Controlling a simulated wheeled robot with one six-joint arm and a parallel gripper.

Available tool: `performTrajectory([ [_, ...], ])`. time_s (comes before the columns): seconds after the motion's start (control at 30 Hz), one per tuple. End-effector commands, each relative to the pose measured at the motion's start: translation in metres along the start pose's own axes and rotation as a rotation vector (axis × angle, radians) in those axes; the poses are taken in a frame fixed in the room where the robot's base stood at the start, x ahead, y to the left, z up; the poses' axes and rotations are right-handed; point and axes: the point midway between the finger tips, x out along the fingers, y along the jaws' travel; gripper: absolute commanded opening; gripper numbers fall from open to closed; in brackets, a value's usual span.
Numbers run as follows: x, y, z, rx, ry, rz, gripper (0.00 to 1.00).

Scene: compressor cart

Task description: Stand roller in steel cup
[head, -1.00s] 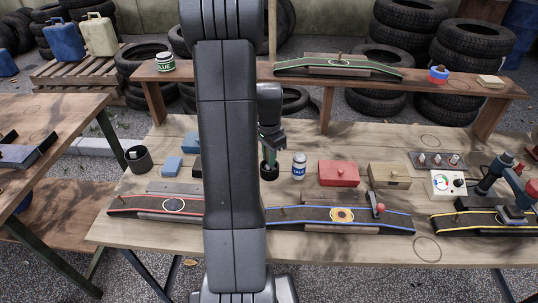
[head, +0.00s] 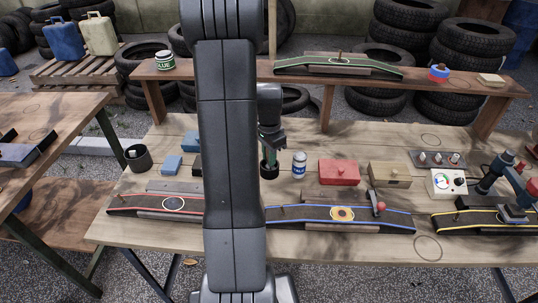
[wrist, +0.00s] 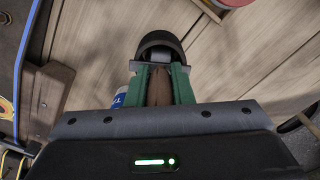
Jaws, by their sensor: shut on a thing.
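My gripper (head: 269,144), with green fingers, points down over the middle of the table, partly hidden behind my arm in the head view. In the wrist view, my gripper (wrist: 160,84) is shut on a brown piece (wrist: 159,91) that looks like the roller. Another dark grey cup (head: 138,159) with a pale thing inside stands at the table's left. I cannot tell which is the steel cup.
A white and blue bottle (head: 299,165) stands just right of the dark cup. A red box (head: 338,173) and a wooden box (head: 389,175) are further right. Blue-edged (head: 340,217) and red-edged (head: 155,206) ramps lie in front. A raised shelf (head: 230,72) runs behind.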

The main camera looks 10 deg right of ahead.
Motion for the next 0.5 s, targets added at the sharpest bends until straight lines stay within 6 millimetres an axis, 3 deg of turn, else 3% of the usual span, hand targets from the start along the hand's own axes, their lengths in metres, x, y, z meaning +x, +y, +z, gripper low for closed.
performTrajectory([
  [0.33,0.0003,-0.0001,0.0000,0.000,0.000,0.000,0.00],
  [0.37,0.0003,-0.0001,0.0000,0.000,0.000,0.000,0.26],
  [0.47,0.0003,-0.0001,0.0000,0.000,0.000,0.000,0.46],
  [0.5,0.0003,-0.0001,0.0000,0.000,0.000,0.000,0.46],
])
